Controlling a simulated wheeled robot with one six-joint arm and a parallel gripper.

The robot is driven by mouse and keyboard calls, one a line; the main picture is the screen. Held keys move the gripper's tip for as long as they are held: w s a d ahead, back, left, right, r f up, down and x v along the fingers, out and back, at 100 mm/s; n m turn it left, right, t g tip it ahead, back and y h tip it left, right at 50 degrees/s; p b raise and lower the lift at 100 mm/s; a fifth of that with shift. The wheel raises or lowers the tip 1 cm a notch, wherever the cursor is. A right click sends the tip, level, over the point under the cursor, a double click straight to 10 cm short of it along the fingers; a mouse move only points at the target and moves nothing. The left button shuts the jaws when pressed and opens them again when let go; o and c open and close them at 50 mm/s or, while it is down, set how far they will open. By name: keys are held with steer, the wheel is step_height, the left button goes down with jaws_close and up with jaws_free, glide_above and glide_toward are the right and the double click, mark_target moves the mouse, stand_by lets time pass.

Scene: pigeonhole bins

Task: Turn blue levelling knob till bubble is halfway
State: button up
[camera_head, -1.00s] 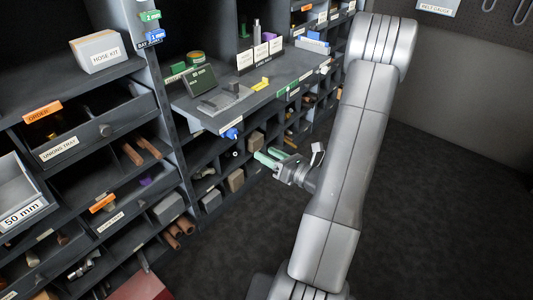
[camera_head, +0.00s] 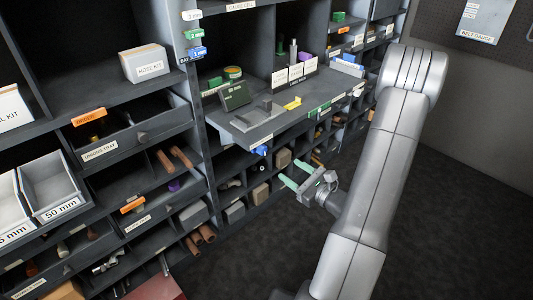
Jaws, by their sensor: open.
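A small blue knob (camera_head: 262,150) sits under the front edge of the pull-out shelf (camera_head: 245,138). My gripper (camera_head: 285,171) has two green fingers, open and empty, pointing left. It is to the right of and a little below the knob, apart from it. A dark green device with a small display (camera_head: 235,95) stands on the shelf, with a grey plate (camera_head: 258,116) in front of it. I cannot make out a bubble in this view.
Pigeonhole bins with pipes and blocks fill the space below the shelf. A unions tray drawer (camera_head: 140,133) juts out at left. A yellow piece (camera_head: 292,103) lies on the shelf. The dark floor (camera_head: 440,190) at right is clear.

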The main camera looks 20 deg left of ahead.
mark_target(264, 153)
steer(key=x, duration=1.2)
steer(key=shift+a, duration=0.15)
steer(key=c, duration=1)
